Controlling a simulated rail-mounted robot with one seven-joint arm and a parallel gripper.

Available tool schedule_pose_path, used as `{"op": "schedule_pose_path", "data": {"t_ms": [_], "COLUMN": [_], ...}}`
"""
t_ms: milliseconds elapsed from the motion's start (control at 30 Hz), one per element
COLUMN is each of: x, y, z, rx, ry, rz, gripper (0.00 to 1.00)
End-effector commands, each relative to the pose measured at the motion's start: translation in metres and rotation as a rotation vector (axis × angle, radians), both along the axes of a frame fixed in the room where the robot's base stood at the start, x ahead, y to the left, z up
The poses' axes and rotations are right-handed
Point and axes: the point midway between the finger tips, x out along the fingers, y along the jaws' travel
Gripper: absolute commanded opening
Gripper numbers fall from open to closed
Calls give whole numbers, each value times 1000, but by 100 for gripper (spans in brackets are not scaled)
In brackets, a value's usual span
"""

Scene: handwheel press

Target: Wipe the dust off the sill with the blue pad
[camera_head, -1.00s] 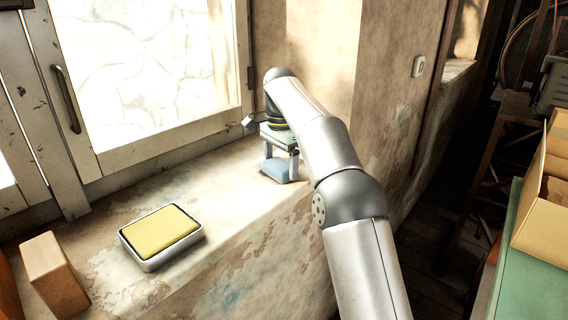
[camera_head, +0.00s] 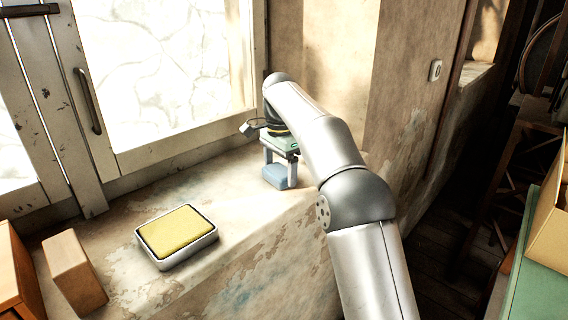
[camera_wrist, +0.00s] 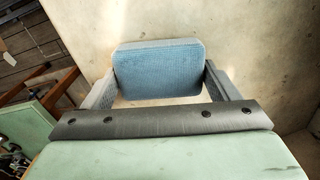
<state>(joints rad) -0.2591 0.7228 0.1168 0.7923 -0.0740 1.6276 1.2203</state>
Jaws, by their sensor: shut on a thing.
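The blue pad (camera_head: 274,175) is held in my gripper (camera_head: 280,168) at the right end of the window sill (camera_head: 235,190). In the wrist view the pad (camera_wrist: 158,68) sits between the two fingers of my gripper (camera_wrist: 157,80), which are shut on its sides. The pad is at or just above the sill surface; I cannot tell whether it touches. The sill is pale, with brownish and bluish patches; I cannot tell dust from worn paint. My arm hides part of the sill's right end.
A grey tray with a yellow pad (camera_head: 176,230) stands on the sill to the left. A brown block (camera_head: 74,270) and an orange-brown box (camera_head: 14,270) are farther left. The window frame (camera_head: 180,145) bounds the back. A green table (camera_head: 522,270) holds a carton (camera_head: 553,225) at right.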

Motion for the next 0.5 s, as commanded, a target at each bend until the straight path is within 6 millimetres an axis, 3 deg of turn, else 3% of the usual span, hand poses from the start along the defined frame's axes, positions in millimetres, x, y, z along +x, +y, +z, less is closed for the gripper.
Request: {"op": "schedule_pose_path", "data": {"t_ms": [233, 500], "x": [5, 17], "y": [4, -9], "z": [1, 2], "rx": [-1, -2], "ry": [1, 2], "rz": [-1, -4], "gripper": [63, 63]}}
